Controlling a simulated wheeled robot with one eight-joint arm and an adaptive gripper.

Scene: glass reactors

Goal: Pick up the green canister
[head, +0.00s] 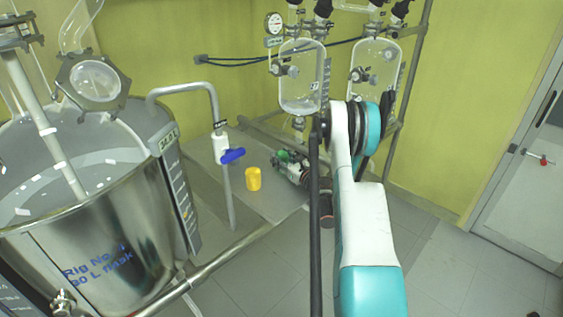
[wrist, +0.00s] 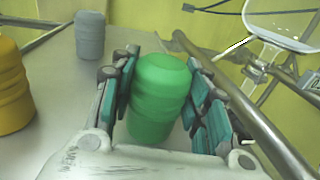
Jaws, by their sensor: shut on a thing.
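The green canister (wrist: 158,98) stands upright between the two fingers of my gripper (wrist: 161,68) in the wrist view. The teal pads lie along both its sides, and my gripper is shut on it. Its lower part is hidden by my gripper's body, so I cannot tell whether its base touches the table. In the head view my gripper (head: 293,166) is small, at the right part of the grey table, with a bit of green at its left end.
A yellow canister (head: 253,179) stands on the grey table (head: 225,180), left of my gripper. A grey canister (wrist: 90,36) stands further back in the wrist view. A metal rail (wrist: 240,105) runs close on the right. Glass vessels (head: 301,80) hang above. A steel reactor (head: 95,240) fills the left.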

